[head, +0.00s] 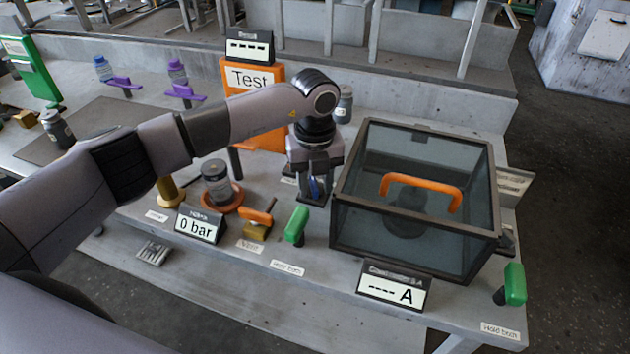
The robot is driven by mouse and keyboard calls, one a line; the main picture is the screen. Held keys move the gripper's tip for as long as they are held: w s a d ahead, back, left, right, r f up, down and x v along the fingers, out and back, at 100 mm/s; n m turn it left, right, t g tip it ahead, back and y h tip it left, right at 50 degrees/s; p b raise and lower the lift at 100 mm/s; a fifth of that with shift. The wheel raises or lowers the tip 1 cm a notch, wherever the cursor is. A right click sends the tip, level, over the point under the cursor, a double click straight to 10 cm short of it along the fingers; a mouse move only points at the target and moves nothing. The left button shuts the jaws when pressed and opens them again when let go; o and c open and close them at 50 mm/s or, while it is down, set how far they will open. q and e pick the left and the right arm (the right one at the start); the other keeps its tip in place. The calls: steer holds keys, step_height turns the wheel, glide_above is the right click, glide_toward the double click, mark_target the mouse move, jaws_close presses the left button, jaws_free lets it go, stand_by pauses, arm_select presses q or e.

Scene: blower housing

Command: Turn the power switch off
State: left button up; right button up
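My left arm reaches in from the left, and its gripper (316,194) points down just left of the glass box. A small blue part shows between the fingers. I cannot tell whether it is gripped or belongs to the gripper, nor whether the fingers are open or shut. I cannot clearly make out the power switch; the gripper and arm cover part of the bench there. A small white label (288,181) shows partly beside the gripper. The orange Test panel (268,78) stands behind the arm. My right gripper is out of view.
The glass box (375,237) with an orange handle (420,188) stands right of the gripper. Green handles (297,225) (515,284) stand at the bench front. A 0 bar display (198,226), orange-handled valve (258,217), jar (216,184) and current display (393,288) are nearby.

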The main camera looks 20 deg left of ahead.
mark_target(315, 187)
arm_select(q)
steer(key=shift+r, duration=3.6)
steer(key=shift+s, duration=0.1)
